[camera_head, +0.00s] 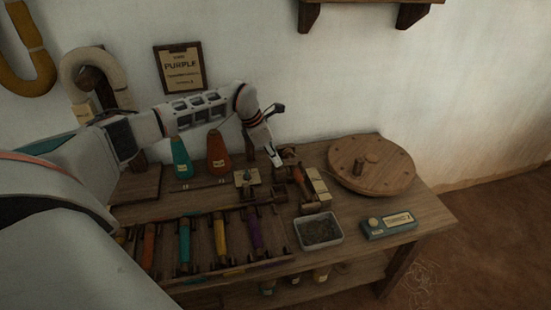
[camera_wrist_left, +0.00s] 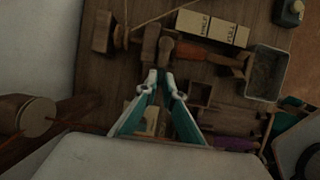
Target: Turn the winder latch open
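The small wooden winder assembly (camera_head: 294,174) sits on the bench, left of two cream labelled blocks (camera_head: 318,187). I cannot single out its latch with certainty. In the left wrist view, a round-headed wooden peg (camera_wrist_left: 166,46) stands just beyond my fingertips, and an orange-brown handle (camera_wrist_left: 215,60) lies to its right. My left gripper (camera_head: 278,160) points down beside this assembly. In the wrist view, its two teal fingers (camera_wrist_left: 160,77) show a narrow empty gap, apart from the peg. A white, dark and teal part at the wrist view's lower right may be my right gripper.
A grey tray (camera_head: 320,230) and a blue box (camera_head: 390,223) lie toward the bench front. A round wooden disc (camera_head: 371,165) stands right. A rack of coloured bobbins (camera_head: 207,240) fills the front left. Teal (camera_head: 181,158) and orange (camera_head: 218,153) cones stand behind.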

